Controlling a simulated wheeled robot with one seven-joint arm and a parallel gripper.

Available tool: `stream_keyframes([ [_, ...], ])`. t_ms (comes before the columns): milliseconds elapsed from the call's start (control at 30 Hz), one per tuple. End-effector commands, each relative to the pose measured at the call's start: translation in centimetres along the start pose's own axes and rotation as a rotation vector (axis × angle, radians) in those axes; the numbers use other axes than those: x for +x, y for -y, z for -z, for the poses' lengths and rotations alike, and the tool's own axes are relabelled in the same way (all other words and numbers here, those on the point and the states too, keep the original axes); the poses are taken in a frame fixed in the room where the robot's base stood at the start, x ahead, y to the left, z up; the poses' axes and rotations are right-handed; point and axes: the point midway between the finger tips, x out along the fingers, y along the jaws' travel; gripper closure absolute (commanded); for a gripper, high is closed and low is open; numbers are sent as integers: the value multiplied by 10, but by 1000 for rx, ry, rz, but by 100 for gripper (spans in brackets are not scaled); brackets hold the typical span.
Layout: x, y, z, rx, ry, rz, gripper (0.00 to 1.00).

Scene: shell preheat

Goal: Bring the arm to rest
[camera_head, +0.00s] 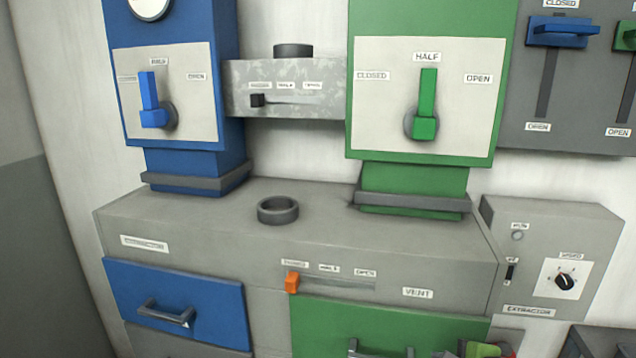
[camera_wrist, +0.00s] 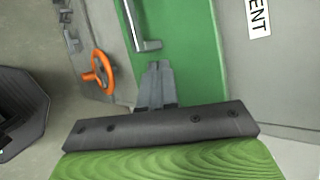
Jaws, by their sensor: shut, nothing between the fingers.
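My gripper (camera_wrist: 157,85) shows in the wrist view as two grey fingers, close together with nothing between them. They are in front of a green panel (camera_wrist: 190,45) with a silver handle (camera_wrist: 140,28); I cannot tell whether they touch it. A dark bolted bar (camera_wrist: 160,127) and a green wood-grained part lie across the bottom of that view. In the head view I cannot make out the fingers. A small green and red shape (camera_head: 485,349) shows at its bottom edge, too cut off to identify.
An orange wheel (camera_wrist: 100,72) is left of the fingers. The head view shows a blue lever (camera_head: 150,100), a green lever (camera_head: 427,105) at HALF, an orange slider (camera_head: 292,283) at its track's left end, a blue drawer (camera_head: 215,305) and an extractor box (camera_head: 560,240).

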Motion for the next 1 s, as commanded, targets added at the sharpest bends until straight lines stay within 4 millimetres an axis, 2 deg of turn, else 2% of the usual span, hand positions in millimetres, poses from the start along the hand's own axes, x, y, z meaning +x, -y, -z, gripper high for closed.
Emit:
stream_keyframes([
  [33, -3, -9, -28, -200, -3, -83, 100],
  [100, -16, -28, -61, -515, -12, -213, 100],
  [167, -35, -42, -84, -783, -16, -311, 100],
  [200, -51, -52, -97, -948, -15, -367, 100],
  [300, -97, -72, -120, -1312, -1, -468, 100],
  [400, -138, -92, -130, -1566, 35, -523, 100],
  [500, -164, -106, -130, -1705, 74, -543, 100],
  [600, -174, -112, -129, -1758, 97, -552, 100],
  [1000, -174, -112, -129, -1761, 98, -555, 100],
])
